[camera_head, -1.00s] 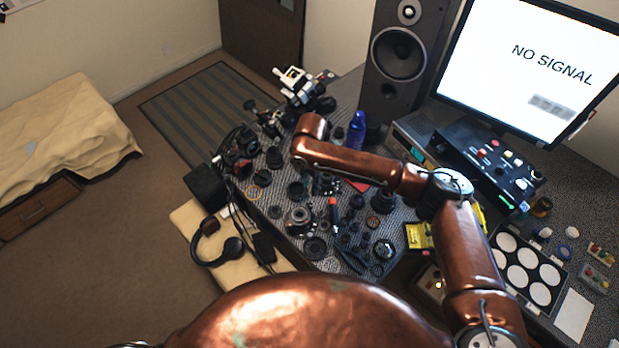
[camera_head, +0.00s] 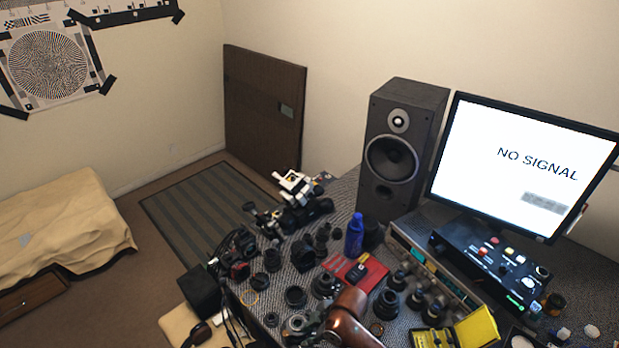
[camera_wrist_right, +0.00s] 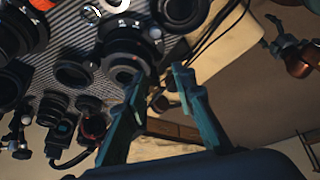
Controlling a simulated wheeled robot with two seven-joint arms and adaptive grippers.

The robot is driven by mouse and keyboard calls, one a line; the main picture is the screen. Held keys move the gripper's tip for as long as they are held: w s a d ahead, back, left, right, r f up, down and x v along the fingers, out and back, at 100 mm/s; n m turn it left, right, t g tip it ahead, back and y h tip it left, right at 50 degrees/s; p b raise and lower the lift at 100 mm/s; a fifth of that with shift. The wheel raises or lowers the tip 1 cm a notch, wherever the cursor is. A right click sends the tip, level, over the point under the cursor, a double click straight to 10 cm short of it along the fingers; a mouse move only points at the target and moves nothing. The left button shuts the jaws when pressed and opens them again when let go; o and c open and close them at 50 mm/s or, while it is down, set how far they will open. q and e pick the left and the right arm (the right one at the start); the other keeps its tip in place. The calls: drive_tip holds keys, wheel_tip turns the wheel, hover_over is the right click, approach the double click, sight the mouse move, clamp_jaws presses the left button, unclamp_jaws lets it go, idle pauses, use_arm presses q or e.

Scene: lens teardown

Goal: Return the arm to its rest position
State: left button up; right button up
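My right arm (camera_head: 350,318) enters the head view at the bottom centre, over the near part of the lens table; its gripper is not clearly visible there. In the right wrist view my right gripper (camera_wrist_right: 158,76) has two teal fingers standing apart, with nothing visibly held between them. Beyond the fingertips a lens barrel (camera_wrist_right: 125,62) lies on the grey striped mat (camera_wrist_right: 65,65). My left gripper is not visible in the head view.
Many lens parts crowd the table, with a blue bottle (camera_head: 355,234), a red tray (camera_head: 372,272) and a yellow box (camera_head: 476,330). A speaker (camera_head: 393,150) and monitor (camera_head: 520,165) stand behind. Open floor (camera_head: 110,285) lies left.

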drive_tip(key=s+d+f+m+t, duration=0.1)
drive_tip(key=s+d+m, duration=0.2)
drive_tip(key=d, duration=0.3)
drive_tip(key=s+d+f+m+t+h, duration=0.1)
drive_tip(key=s+d+f+m, duration=0.1)
drive_tip(key=d+m, duration=0.3)
drive_tip(key=s+d+f+m+t, duration=0.1)
drive_tip(key=s+d+m, duration=0.3)
drive_tip(key=d, duration=0.5)
drive_tip(key=shift+s+d+f+h, duration=0.2)
drive_tip(key=shift+s+f+h, duration=0.2)
drive_tip(key=s+d+m+h, duration=0.4)
drive_tip(key=s+d+m, duration=0.2)
drive_tip(key=s+d, duration=0.85)
wheel_tip(320, 180, down, 30)
drive_tip(key=g, duration=0.2)
drive_tip(key=s+f+n+g, duration=0.1)
drive_tip(key=s+f, duration=1.6)
drive_tip(key=s, duration=0.2)
drive_tip(key=shift+s+a+y, duration=0.15)
drive_tip(key=shift+a+y, duration=0.1)
drive_tip(key=shift+y, duration=0.15)
